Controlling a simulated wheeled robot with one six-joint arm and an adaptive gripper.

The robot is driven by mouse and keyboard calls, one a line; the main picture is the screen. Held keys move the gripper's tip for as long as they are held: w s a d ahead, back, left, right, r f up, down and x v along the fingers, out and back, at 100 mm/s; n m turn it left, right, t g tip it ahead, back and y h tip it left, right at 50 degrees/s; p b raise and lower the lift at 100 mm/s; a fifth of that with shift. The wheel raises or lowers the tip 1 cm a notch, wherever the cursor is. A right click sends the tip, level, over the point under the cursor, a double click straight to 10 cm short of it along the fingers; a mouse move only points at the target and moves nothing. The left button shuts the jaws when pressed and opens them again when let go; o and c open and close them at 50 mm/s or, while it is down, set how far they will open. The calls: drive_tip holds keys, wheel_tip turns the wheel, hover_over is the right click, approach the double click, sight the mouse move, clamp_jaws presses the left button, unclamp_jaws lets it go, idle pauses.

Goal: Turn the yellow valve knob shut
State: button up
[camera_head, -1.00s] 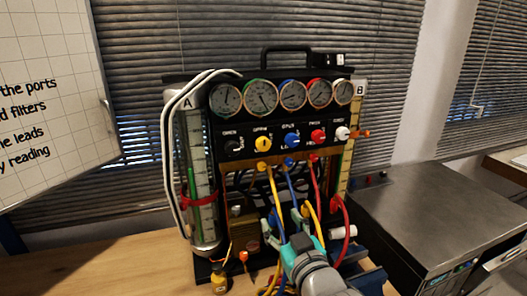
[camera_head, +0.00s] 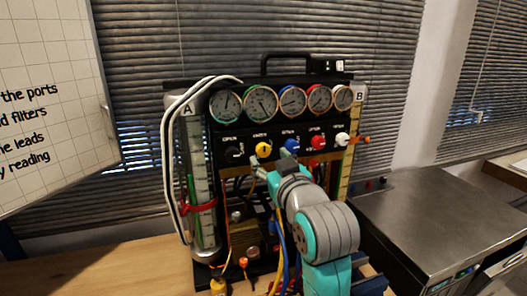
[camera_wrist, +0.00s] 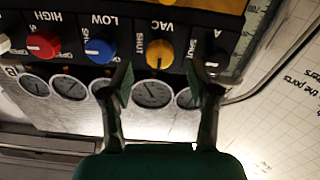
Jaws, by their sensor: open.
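The yellow valve knob (camera_head: 263,149) is on the rig's black panel, between a black knob and a blue knob. In the wrist view, which is upside down, the yellow knob (camera_wrist: 160,54) lies between the lines of my two fingers, near their tips. A label reading SHUT is beside it and VAC is near it. My gripper (camera_head: 269,164) is open and empty, just below and in front of the knob in the head view. In the wrist view my gripper (camera_wrist: 158,72) shows its fingers spread wider than the knob. I cannot see clear contact.
The blue knob (camera_head: 291,145) is close to the right fingertip in the head view. A red knob (camera_head: 318,142) and a white knob (camera_head: 342,139) are farther right. Round gauges (camera_head: 293,102) line the panel above. Coloured hoses hang below, partly hidden by my arm.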

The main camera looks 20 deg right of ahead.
sight(265, 152)
drive_tip(key=shift+w, duration=2.7)
drive_tip(key=shift+c, duration=0.2)
clamp_jaws()
